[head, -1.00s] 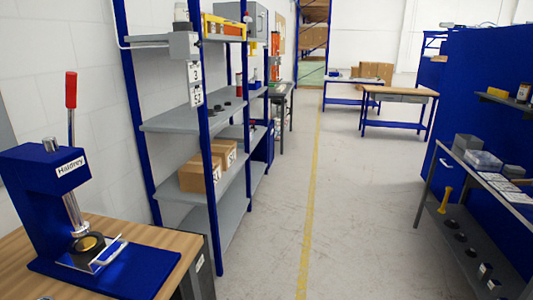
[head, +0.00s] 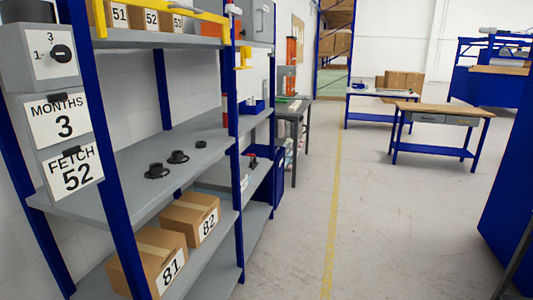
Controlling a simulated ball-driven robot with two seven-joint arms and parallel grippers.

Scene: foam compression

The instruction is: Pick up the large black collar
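Three black ring-like pieces stand in a row on the middle grey shelf (head: 125,205) of the blue-framed rack. The nearest black collar (head: 157,171) looks the largest, with a wide flange and a raised hub. A second flanged black collar (head: 178,157) sits just behind it to the right. A small plain black ring (head: 200,144) is farthest back. They stand apart from each other. Nearness may affect how large they look. Neither of my grippers is in view.
Boxes marked 81 (head: 150,262) and 82 (head: 193,217) sit on the shelf below. A sign reading FETCH 52 (head: 74,177) and a dial box (head: 48,55) hang on the near post. The aisle floor (head: 290,230) is clear. Workbenches (head: 440,118) stand farther back.

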